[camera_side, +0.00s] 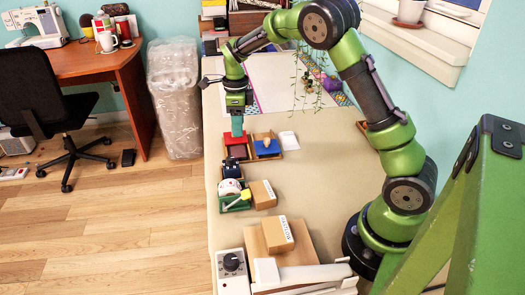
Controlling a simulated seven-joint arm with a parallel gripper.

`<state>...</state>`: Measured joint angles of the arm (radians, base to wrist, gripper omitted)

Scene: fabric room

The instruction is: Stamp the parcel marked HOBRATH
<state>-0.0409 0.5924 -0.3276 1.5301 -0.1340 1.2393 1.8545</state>
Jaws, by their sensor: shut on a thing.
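My gripper (237,110) points down at the far left of the table and is shut on a teal block-like thing (237,126), which looks like a stamp. It is held over a wooden tray with a dark red pad (237,152); I cannot tell whether it touches. A blue pad (268,146) lies in a tray to the right, with a light wooden piece on it. One brown parcel (263,194) with a white label lies mid-table. Another parcel (278,233) lies nearer, on a brown board or box (256,245). Its label lettering is too small to read surely.
A white card (289,140) lies right of the blue pad. A scale-like device (232,264) is at the front. The table's middle right is clear.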

